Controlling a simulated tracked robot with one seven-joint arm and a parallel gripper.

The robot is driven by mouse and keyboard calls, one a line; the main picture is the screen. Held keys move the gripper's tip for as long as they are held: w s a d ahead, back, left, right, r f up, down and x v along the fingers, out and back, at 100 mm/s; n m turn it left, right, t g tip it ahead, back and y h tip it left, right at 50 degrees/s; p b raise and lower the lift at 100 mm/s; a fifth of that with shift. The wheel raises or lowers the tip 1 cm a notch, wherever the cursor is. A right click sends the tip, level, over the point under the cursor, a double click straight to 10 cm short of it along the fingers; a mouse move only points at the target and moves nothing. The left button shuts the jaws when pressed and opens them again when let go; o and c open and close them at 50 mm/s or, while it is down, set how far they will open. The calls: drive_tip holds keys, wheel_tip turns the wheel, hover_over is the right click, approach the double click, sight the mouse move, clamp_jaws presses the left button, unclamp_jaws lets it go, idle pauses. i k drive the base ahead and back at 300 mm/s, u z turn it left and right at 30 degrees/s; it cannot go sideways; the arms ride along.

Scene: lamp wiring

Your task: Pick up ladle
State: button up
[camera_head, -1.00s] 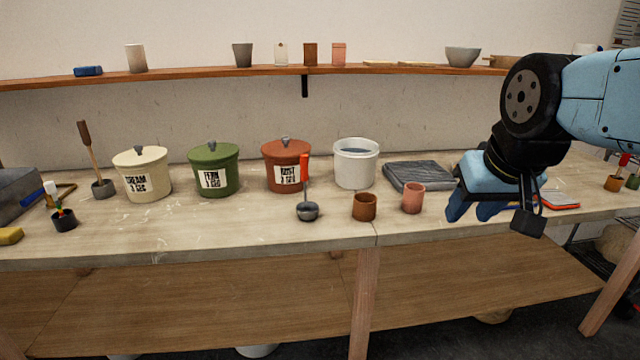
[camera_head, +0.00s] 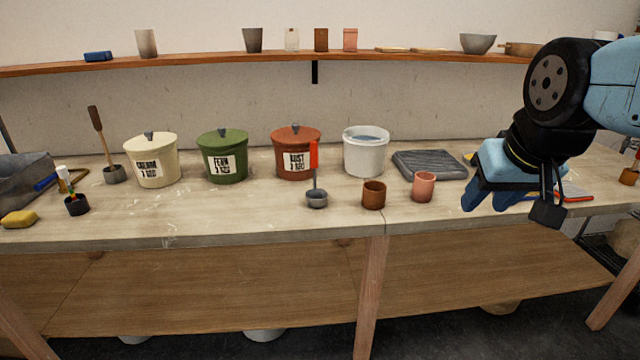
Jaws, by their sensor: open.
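The ladle (camera_head: 316,197) stands on the bench with a grey bowl at the bottom and a red handle pointing up. It is in front of the rust-coloured lidded pot (camera_head: 297,140) and left of a brown cup (camera_head: 374,196). My gripper (camera_head: 506,204) hangs at the right, well apart from the ladle, with its blue fingers pointing down. It is open and I see nothing between the fingers.
A pink cup (camera_head: 424,187), a white bucket (camera_head: 366,152) and a grey slab (camera_head: 429,165) lie between ladle and gripper. Green (camera_head: 222,156) and cream (camera_head: 151,160) lidded pots stand to the left. The bench front (camera_head: 240,218) is clear. A shelf (camera_head: 200,60) runs above.

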sight(317, 198)
drive_tip(key=u, duration=0.4)
drive_tip(key=i, duration=0.15)
drive_tip(key=z, duration=2.6)
drive_tip(key=k, duration=1.1)
drive_tip(key=u, duration=1.4)
drive_tip(key=i, duration=0.9)
